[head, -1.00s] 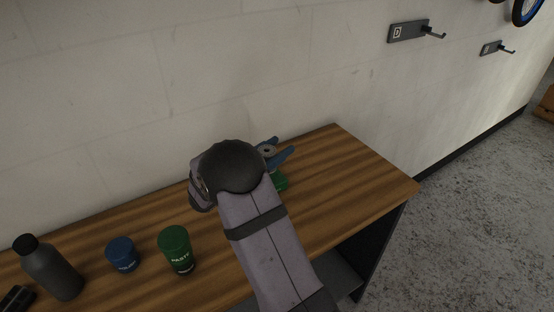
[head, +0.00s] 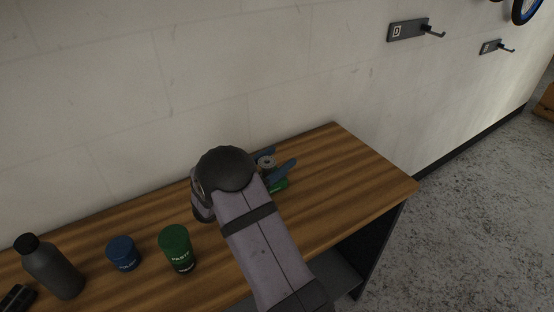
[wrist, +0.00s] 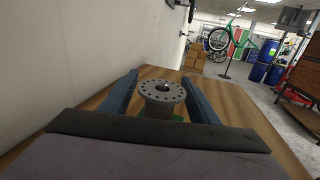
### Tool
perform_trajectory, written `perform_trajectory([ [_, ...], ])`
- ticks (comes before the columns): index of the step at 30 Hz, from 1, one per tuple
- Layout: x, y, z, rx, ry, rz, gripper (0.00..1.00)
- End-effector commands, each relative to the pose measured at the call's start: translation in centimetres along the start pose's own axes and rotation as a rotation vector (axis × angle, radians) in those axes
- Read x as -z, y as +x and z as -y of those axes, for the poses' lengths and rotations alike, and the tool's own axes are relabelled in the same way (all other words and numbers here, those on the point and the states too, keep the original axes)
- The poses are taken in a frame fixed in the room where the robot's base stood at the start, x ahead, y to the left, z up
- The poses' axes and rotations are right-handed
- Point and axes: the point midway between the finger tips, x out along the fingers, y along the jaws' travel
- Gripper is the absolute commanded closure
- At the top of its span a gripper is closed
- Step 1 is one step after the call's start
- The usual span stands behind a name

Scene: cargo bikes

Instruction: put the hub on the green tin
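The hub (wrist: 162,97) is a grey metal spool with a ring of holes in its top flange. It stands upright between my gripper's blue fingers (wrist: 160,95), with a narrow gap showing at the left finger. In the head view the hub (head: 266,162) shows partly behind my wrist. A green tin (head: 279,186) shows just below the hub, mostly hidden by my arm and fingers; a sliver of green (wrist: 178,118) shows under the hub in the wrist view. The hub appears to rest on it. My gripper (head: 272,162) looks open around the hub.
Another green tin (head: 176,250) with a paste label, a blue tin (head: 123,254) and a dark bottle (head: 52,268) stand on the wooden bench (head: 345,180) to the left. The wall runs close behind. The bench's right end is clear.

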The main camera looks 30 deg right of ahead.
Motion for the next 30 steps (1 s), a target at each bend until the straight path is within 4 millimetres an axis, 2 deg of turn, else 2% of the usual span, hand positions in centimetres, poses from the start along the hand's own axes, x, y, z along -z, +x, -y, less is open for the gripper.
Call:
perform_trajectory([
  [13, -0.4, -0.1, 0.0, -0.001, 0.000, 0.000, 0.42],
  [20, -0.2, -3.1, -0.1, -0.005, 0.001, 0.000, 0.42],
  [30, -5.4, -3.0, 0.0, 0.000, 0.004, 0.000, 0.42],
])
